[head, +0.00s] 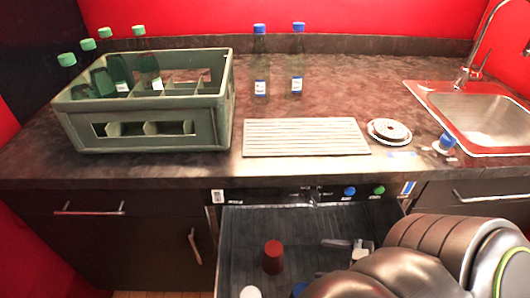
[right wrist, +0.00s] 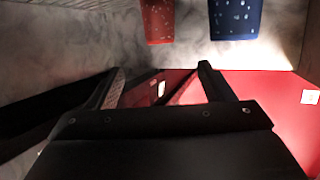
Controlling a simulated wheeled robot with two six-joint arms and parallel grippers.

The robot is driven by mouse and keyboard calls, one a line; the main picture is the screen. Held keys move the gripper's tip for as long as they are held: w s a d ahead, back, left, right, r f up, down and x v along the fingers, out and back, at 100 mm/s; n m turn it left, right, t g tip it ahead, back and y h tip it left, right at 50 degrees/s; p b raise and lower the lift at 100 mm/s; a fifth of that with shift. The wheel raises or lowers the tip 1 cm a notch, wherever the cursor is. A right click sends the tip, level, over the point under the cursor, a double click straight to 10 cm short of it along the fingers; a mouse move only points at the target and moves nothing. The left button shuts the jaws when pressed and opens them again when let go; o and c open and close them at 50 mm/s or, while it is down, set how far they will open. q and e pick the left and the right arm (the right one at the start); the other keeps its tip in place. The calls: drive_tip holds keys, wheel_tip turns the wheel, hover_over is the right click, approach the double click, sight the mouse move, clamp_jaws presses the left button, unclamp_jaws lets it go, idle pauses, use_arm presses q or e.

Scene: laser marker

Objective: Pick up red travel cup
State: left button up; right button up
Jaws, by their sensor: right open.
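The red travel cup (head: 273,257) stands in the dark open pull-out (head: 239,225) below the counter in the head view. In the right wrist view a red speckled cup (right wrist: 158,20) shows at the top edge, cut off by the frame. My right gripper (right wrist: 160,78) is open, with nothing between its fingers. The cup is beyond the fingertips and apart from them. In the head view my right arm covers the lower right, and the fingers are hard to make out. My left gripper is not in view.
A blue speckled cup (right wrist: 235,18) is right of the red one in the wrist view. A white item (head: 250,292) is near the pull-out's front. On the counter are a green bottle crate (head: 180,113), two bottles (head: 260,70), a ribbed board (head: 304,137) and a sink (head: 485,115).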

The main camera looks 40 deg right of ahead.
approach(268, 249)
drive_tip(key=w+a+f, duration=0.1)
drive_tip(key=w+f, duration=0.2)
drive_tip(key=w, duration=0.2)
drive_tip(key=shift+w+a+p, duration=0.15)
drive_tip(key=shift+a+p, duration=0.2)
drive_tip(key=shift+p, duration=0.3)
drive_tip(key=p+x, duration=0.1)
drive_tip(key=x, duration=0.2)
drive_tip(key=shift+w+a+f, duration=0.2)
drive_tip(key=shift+w, duration=0.1)
drive_tip(key=shift+w+a+f, duration=0.2)
drive_tip(key=shift+w+f, duration=0.05)
drive_tip(key=shift+w, duration=0.15)
drive_tip(key=c, duration=0.4)
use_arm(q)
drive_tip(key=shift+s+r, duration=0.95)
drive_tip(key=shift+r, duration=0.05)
use_arm(e)
drive_tip(key=c, duration=0.7)
